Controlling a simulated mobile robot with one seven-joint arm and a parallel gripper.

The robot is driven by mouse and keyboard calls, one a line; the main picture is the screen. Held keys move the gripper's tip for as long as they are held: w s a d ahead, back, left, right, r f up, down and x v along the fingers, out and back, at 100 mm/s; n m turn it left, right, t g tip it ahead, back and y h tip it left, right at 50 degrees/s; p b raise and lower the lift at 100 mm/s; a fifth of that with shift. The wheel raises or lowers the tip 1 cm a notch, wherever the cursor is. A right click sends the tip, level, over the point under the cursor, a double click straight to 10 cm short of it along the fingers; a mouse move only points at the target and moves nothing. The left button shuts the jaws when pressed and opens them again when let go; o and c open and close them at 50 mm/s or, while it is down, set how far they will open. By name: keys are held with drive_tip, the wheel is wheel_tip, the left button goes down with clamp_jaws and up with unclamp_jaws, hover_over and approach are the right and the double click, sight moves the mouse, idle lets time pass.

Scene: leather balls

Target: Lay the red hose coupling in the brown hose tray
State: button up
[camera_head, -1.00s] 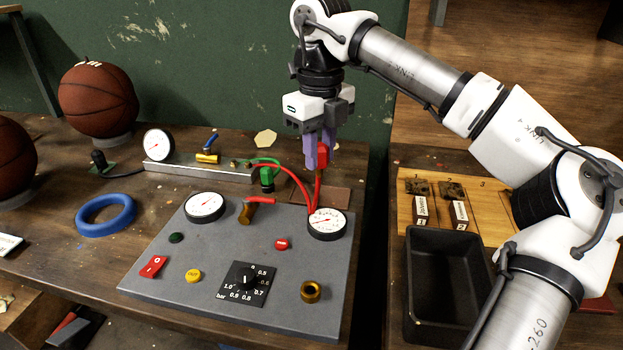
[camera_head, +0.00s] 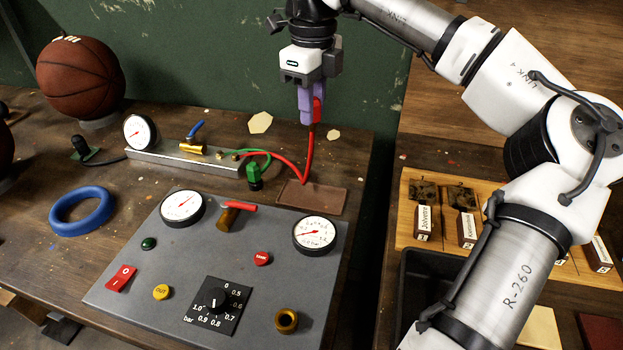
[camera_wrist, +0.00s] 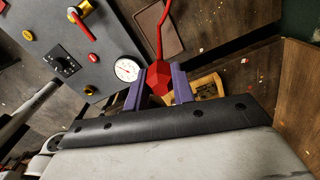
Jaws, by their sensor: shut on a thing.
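My gripper (camera_head: 311,118) has purple fingers and is shut on the red hose coupling (camera_head: 318,110), held well above the bench. In the wrist view, the coupling (camera_wrist: 158,77) sits between the two fingers. A red hose (camera_head: 308,155) hangs from the coupling, bends near the tray's back edge and runs left to the metal manifold. The brown hose tray (camera_head: 325,199) is a shallow rectangle behind the grey panel, lower than the coupling. It also shows in the wrist view (camera_wrist: 163,34), beyond the fingertips. Nothing lies in its visible part.
The grey panel (camera_head: 165,255) with gauges stands in front of the tray. The manifold (camera_head: 180,163) with a green coupling (camera_head: 254,178) is to the left. A black bin (camera_head: 425,275) and a wooden board (camera_head: 410,230) are on the right bench, across a gap.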

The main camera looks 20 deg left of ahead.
wheel_tip(320, 180, down, 16)
drive_tip(key=shift+f+p, duration=0.25)
drive_tip(key=shift+p, duration=0.35)
drive_tip(key=o, duration=0.5)
drive_tip(key=shift+c, duration=0.2)
drive_tip(key=o, duration=0.5)
drive_tip(key=shift+c, duration=0.2)
wheel_tip(320, 180, up, 12)
drive_tip(key=shift+r+b, duration=0.2)
drive_tip(key=shift+b, duration=0.25)
